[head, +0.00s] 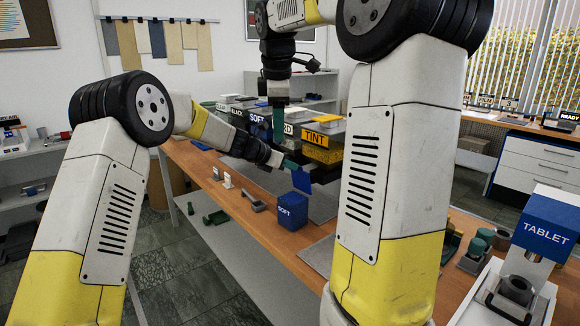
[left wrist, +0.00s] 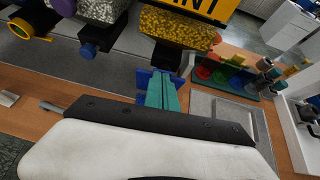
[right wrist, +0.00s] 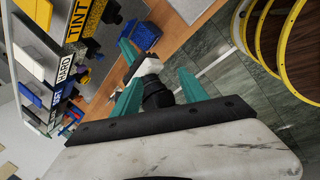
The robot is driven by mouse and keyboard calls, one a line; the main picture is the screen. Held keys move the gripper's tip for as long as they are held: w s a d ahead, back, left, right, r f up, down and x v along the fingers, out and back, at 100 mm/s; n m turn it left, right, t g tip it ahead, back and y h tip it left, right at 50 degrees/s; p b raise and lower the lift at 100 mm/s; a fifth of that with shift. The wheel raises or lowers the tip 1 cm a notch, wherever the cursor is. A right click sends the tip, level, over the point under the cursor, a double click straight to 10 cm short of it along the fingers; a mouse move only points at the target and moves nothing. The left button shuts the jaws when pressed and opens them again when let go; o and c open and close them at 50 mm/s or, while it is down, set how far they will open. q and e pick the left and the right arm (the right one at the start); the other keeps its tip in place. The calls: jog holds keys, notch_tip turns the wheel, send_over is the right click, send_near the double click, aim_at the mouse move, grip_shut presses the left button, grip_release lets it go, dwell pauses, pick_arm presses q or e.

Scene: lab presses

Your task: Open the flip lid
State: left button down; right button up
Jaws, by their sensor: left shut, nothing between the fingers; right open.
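A blue box (head: 291,210) labelled SOFT stands on the wooden bench in the head view. A blue flat panel (head: 303,182) stands tilted just above its top, apparently its flip lid raised; the hinge is not clear. My left gripper (head: 291,164) is shut and empty, its teal fingertips close to the panel's upper edge; contact is unclear. In the left wrist view the shut fingers (left wrist: 161,90) have blue parts showing just behind them. My right gripper (head: 278,122) points down, higher and further back. In the right wrist view its fingers (right wrist: 158,90) are apart, with my left wrist beyond them.
Dispensers with a yellow TINT label (head: 321,138) stand behind the box. A grey handle-like part (head: 252,200) lies left of the box. A TABLET press (head: 540,240) is at the right. A grey mat (head: 318,256) lies in front of the box.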

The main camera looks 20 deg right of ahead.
pick_arm(q)
jog(key=shift+w+d+r, duration=0.2)
jog(key=shift+d, duration=0.15)
pick_arm(e)
jog(key=s+a+f+m+t+y, duration=0.1)
jog(key=s+a+f+m, duration=0.1)
jog(key=s+m, duration=0.3)
jog(key=s+a+f+m+t+y, duration=0.1)
jog(key=s+f+m, duration=0.3)
jog(key=s, duration=0.7)
jog(key=s+a+f+m+t+y, duration=0.1)
jog(key=s+a+f+m, duration=0.3)
jog(key=s, duration=0.4)
jog(key=shift+s+m, duration=0.2)
jog(key=shift+m, duration=0.6)
